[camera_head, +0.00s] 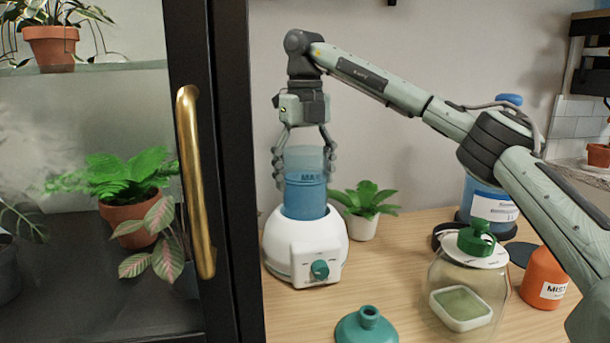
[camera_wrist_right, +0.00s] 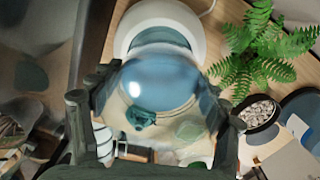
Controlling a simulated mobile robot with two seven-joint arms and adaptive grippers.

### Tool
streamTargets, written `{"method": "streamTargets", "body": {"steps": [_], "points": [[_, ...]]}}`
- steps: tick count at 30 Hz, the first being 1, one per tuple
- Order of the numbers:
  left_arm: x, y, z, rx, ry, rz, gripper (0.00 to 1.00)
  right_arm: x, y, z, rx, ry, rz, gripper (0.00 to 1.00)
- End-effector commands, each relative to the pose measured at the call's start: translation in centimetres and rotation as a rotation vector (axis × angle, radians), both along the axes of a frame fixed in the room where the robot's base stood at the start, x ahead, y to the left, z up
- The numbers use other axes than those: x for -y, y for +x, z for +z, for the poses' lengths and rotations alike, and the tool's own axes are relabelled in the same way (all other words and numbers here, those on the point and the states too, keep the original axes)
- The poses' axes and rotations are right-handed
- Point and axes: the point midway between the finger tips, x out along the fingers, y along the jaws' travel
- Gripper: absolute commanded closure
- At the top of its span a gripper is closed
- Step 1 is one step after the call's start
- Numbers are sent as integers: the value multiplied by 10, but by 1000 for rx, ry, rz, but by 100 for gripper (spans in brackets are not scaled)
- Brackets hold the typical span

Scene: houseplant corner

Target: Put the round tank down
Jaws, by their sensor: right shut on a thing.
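The round tank (camera_head: 305,192) is clear with blue contents and stands upright between the fingers of my right gripper (camera_head: 304,170). The gripper comes from above and is shut on the tank's sides. The tank's lower end overlaps the top of the white humidifier base (camera_head: 283,247), which has a green knob on its front. I cannot tell whether it rests there. In the right wrist view the tank (camera_wrist_right: 158,82) fills the space between the fingers, with part of the white base (camera_wrist_right: 190,20) behind it. My left gripper is not in view.
A glass cabinet door with a brass handle (camera_head: 194,180) stands close on the left. A small potted plant (camera_head: 362,228) is right of the base. A green cap (camera_head: 367,328), a glass jar (camera_head: 438,312) and an orange bottle (camera_head: 545,280) stand on the wooden table.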

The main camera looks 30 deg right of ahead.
Motion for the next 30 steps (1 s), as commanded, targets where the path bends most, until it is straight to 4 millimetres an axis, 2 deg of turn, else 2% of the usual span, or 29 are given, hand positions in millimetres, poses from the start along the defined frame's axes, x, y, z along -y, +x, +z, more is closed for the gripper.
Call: {"method": "streamTargets", "body": {"steps": [1,2,6,16,20,23,25,27,30], "points": [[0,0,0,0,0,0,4,0,0,-1,2,1,0,83],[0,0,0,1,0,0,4,0,0,-3,-1,0,0,24],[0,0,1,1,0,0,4,0,0,-2,-1,0,0,6],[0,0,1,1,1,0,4,0,0,-1,0,0,0,4],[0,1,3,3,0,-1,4,0,0,7,1,0,-1,4],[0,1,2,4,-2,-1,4,-1,1,24,3,1,-1,4],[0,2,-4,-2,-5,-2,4,-1,0,41,3,0,0,4],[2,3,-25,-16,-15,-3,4,0,0,58,4,-1,-1,4],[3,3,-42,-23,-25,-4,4,0,0,80,3,-1,-1,4]]}}
